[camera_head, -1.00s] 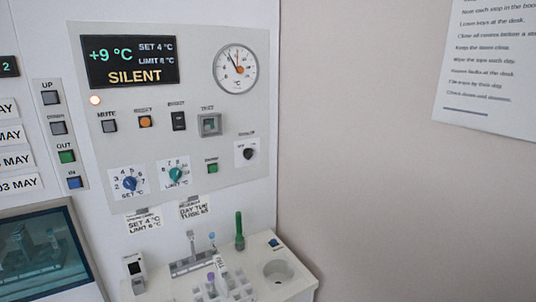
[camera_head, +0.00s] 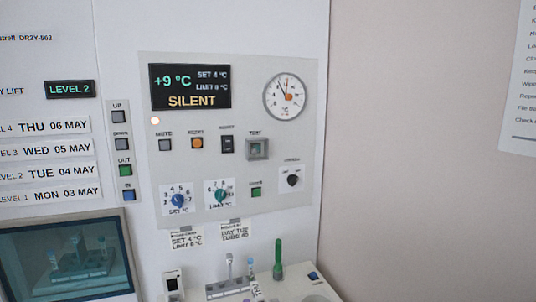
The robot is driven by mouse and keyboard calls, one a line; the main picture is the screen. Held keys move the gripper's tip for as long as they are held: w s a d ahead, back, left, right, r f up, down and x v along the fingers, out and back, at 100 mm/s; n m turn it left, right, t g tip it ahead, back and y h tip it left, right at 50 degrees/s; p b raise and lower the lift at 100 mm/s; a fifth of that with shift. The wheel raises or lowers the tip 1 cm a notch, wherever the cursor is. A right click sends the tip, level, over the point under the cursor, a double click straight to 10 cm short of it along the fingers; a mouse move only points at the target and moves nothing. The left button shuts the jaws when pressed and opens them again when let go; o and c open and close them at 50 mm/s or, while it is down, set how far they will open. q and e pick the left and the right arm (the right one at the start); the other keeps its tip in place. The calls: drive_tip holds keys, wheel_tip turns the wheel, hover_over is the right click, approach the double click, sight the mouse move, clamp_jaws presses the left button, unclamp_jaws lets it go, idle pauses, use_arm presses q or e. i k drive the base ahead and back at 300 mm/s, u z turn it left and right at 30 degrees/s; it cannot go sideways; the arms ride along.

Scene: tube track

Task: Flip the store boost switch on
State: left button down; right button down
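The control panel (camera_head: 290,200) is on the white cabinet front in the head view. The boost switch (camera_head: 227,145) is a small black rocker under a small label that seems to read BOOST, between the orange reset button (camera_head: 197,144) and the square test button (camera_head: 257,149) under a clear cover. Its on or off position is too small to tell. The display (camera_head: 190,87) reads +9 °C, SET 4 °C, LIMIT 8 °C and SILENT. Neither of my grippers is in view.
Below the panel, a white shelf (camera_head: 318,290) holds a tube rack (camera_head: 228,288), a green upright object (camera_head: 278,258) and a small device (camera_head: 173,284). A dark window (camera_head: 70,262) is at lower left. A paper list (camera_head: 520,90) hangs on the bare wall at right.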

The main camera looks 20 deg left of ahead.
sight(227, 142)
drive_tip(key=u, duration=2.8)
drive_tip(key=k, duration=0.4)
drive_tip(key=z, duration=2.8)
